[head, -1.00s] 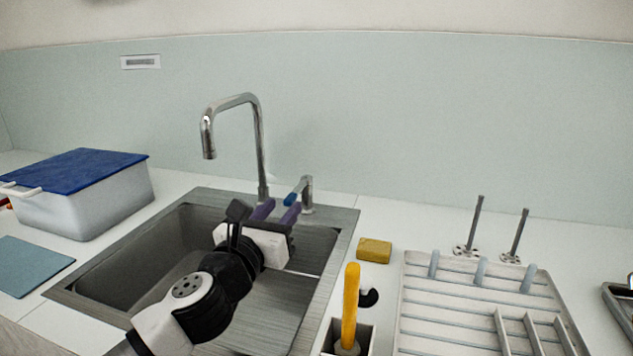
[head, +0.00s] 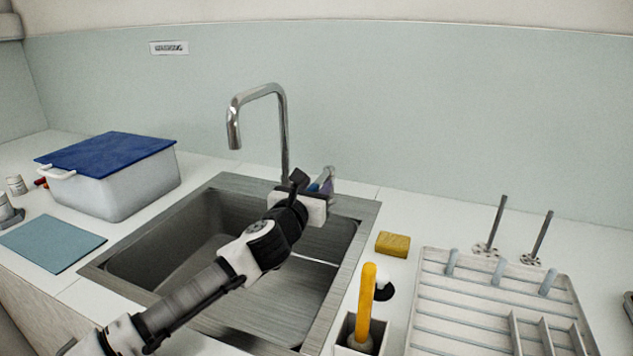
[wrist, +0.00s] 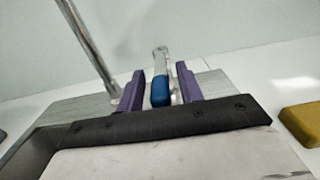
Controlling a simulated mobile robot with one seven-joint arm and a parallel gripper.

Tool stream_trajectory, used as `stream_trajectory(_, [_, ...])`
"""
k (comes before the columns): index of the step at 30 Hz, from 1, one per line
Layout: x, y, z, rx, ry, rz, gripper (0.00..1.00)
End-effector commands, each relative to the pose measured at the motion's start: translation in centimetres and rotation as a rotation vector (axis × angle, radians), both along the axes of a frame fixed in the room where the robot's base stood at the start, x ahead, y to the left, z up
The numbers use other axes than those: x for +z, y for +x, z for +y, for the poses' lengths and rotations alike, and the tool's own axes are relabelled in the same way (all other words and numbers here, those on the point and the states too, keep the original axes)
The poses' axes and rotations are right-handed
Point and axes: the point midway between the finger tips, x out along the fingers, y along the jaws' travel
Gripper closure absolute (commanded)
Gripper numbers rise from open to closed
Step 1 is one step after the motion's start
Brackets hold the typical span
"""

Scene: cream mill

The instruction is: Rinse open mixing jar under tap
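The chrome tap (head: 284,135) arches over the grey sink (head: 165,258), and no water shows at its spout. A separate tap lever with a blue end stands right of the tap; in the wrist view its blue end (wrist: 160,92) lies between my purple fingers. My gripper (wrist: 160,88) is open around this lever, with narrow gaps at its sides; in the head view my gripper (head: 318,186) partly hides the lever. I cannot make out an open mixing jar in the sink, part of which my arm covers.
A white tub with a blue lid (head: 110,155) and a blue mat (head: 52,243) are left of the sink. A yellow sponge (head: 393,244), a yellow-handled brush (head: 366,300) in a holder and a drying rack (head: 450,318) are right. Small jars (head: 16,185) stand far left.

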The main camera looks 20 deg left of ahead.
Motion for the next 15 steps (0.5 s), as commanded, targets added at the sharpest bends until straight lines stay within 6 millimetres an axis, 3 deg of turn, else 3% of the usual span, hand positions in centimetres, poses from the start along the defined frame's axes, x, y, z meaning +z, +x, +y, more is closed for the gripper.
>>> stream_trajectory(6, [0.02, 1.34, -0.11, -0.001, 0.001, 0.0, 0.64])
stream_trajectory(14, [0.0, 1.39, -0.09, -0.001, 0.0, 0.0, 0.64])
stream_trajectory(15, [0.0, 1.39, -0.09, -0.001, 0.0, 0.0, 0.69])
